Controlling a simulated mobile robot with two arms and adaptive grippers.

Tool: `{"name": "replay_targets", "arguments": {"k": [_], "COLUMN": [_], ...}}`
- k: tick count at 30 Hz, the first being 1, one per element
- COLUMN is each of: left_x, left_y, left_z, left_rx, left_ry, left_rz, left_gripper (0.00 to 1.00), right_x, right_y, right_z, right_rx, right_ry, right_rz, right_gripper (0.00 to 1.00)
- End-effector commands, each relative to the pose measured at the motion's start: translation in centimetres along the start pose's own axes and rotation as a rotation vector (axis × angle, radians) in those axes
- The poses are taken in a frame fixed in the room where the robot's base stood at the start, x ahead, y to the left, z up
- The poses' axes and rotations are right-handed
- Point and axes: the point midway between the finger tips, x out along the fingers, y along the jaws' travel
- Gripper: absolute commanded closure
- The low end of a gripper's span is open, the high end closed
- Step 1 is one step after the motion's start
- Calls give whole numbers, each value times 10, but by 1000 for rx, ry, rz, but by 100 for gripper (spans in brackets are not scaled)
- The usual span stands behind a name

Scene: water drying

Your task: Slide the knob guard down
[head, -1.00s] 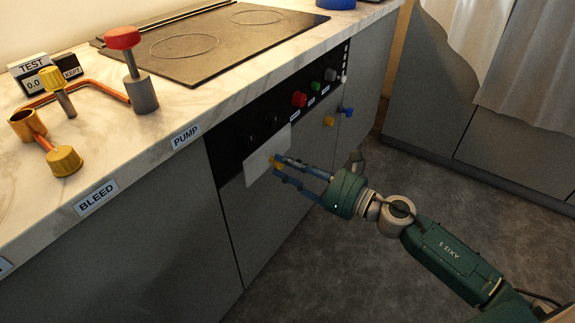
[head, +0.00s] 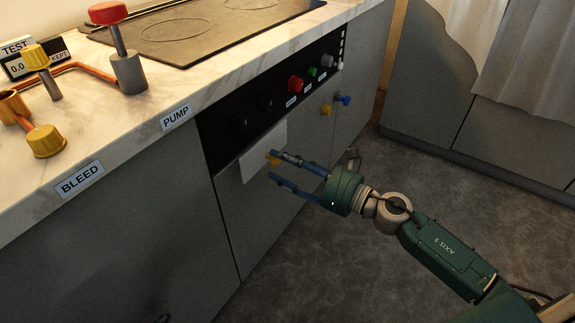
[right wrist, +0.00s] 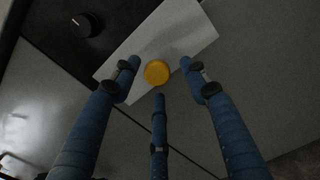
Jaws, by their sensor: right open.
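The knob guard (head: 250,163) is a pale flat plate on the cabinet front, overlapping the lower part of the black control panel at its left end. A yellow grip (head: 272,158) sticks out of its lower part. In the right wrist view the plate (right wrist: 190,32) lies tilted, with the round yellow grip (right wrist: 157,72) on it. My right gripper (head: 273,164) is open at the yellow grip. In the wrist view its three fingers (right wrist: 159,73) spread around the grip, with gaps showing. My left gripper is not in view.
Black (head: 265,102), red (head: 295,84) and green (head: 312,71) knobs line the panel to the right. Yellow (head: 326,109) and blue (head: 344,100) pieces stick out below them. The countertop edge (head: 215,98) overhangs above. The floor in front is clear.

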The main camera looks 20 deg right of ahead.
Motion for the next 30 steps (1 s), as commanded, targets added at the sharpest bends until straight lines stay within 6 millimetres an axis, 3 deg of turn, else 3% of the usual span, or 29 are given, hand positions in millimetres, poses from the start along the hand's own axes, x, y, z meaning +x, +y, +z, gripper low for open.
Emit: {"name": "replay_targets", "arguments": {"k": [5, 21, 30], "left_x": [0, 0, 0], "left_y": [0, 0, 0], "left_z": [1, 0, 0], "left_rx": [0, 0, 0], "left_ry": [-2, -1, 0], "left_rz": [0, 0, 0], "left_gripper": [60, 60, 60], "right_x": [-12, -106, -121], "right_y": [0, 0, 0], "right_z": [-1, -2, -1], "right_rx": [3, 3, 1], "right_ry": [1, 3, 1], "right_rz": [-2, -3, 0], "right_gripper": [55, 55, 55]}}
